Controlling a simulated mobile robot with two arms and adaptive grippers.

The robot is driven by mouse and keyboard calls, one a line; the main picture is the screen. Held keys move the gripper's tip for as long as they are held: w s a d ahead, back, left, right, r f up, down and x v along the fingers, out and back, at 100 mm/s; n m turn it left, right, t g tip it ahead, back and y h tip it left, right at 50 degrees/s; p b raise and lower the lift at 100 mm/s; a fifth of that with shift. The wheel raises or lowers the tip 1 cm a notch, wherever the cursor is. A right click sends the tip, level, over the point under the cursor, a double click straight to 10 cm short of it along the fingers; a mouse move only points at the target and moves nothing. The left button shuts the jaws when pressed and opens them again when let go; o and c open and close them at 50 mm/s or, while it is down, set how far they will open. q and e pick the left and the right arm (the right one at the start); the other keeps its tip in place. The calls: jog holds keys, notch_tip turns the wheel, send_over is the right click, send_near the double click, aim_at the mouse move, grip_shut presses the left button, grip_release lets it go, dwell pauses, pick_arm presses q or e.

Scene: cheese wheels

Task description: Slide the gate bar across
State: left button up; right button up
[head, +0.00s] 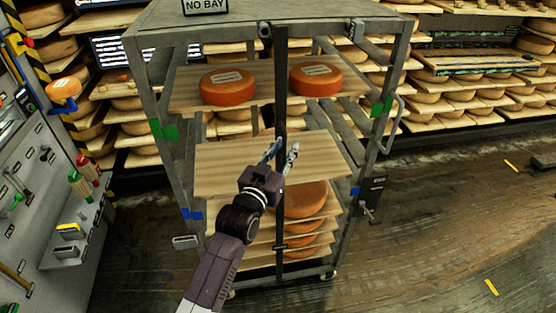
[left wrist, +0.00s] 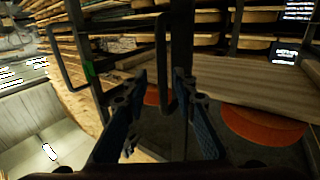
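The gate bar (head: 281,85) is a dark upright bar across the front of the grey rack, near the middle of its opening. My left gripper (head: 282,151) is at the bar at mid height, in front of a wooden shelf board. In the left wrist view the two fingers (left wrist: 160,76) are apart. A dark U-shaped handle (left wrist: 162,50) shows between them, beside the dark bar (left wrist: 182,45). I cannot tell whether the fingers touch either. My right gripper is not in view.
The rack (head: 150,90) holds orange cheese wheels (head: 228,87) on boards, with a "NO BAY" sign (head: 206,5) on top. A dark latch (head: 371,197) is on its right post. A tool panel (head: 50,180) stands at left. The floor at right is clear.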

pick_arm(q)
jog(key=v, duration=1.1)
jog(key=shift+d, duration=0.15)
jog(key=s+a+f+g+y+b, duration=0.1)
jog(key=s+a+f+g, duration=0.2)
jog(key=f, duration=1.1)
jog(key=s+a+f+g+y+b, duration=0.15)
jog(key=s+f, duration=0.25)
jog(key=f, duration=1)
jog(key=s+a+f+g+y, duration=0.1)
jog(key=s+f+g, duration=0.25)
jog(key=f, duration=1.05)
jog(key=s+a+f+n+g+y+b, duration=0.1)
jog(key=s+a+f+g, duration=0.15)
jog(key=s+f, duration=0.65)
jog(key=s+a+f+g, duration=0.2)
jog(key=s+a+f, duration=0.1)
jog(key=s+f, duration=0.65)
jog(key=s+a+f+g, duration=0.2)
jog(key=s+f, duration=0.1)
jog(key=s, duration=0.7)
jog(key=s+a+f+g+y+b, duration=0.1)
jog(key=s+a+f, duration=0.2)
jog(key=s, duration=0.8)
jog(key=shift+a+f+g, duration=0.35)
jog(key=shift+f, duration=0.3)
